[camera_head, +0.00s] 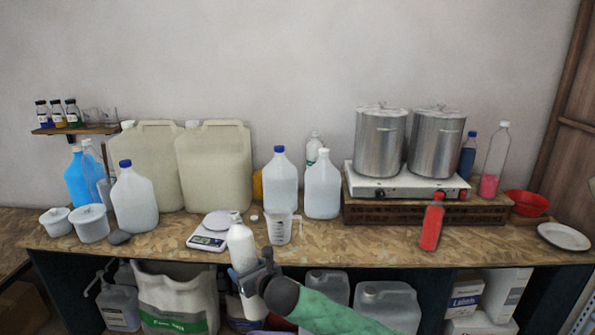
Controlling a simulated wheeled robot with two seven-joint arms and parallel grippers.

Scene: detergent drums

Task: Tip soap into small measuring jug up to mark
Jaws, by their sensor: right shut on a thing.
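The small clear measuring jug (280,229) stands upright on the bench with its handle to the right. Its dark marks are too small to read, and I cannot tell whether liquid is in it. My right gripper (254,277), on the green-sleeved arm, is shut on a white bottle (241,248) in front of the bench edge. The bottle is nearly upright, its top leaning slightly left, to the left of the jug and apart from it. The jaws partly hide its lower part. My left gripper is out of view.
A digital scale (209,233) sits left of the bottle. Blue-capped jugs and large drums (215,165) line the back. A red bottle (432,222) stands to the right, with clear bench (360,238) between it and the jug.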

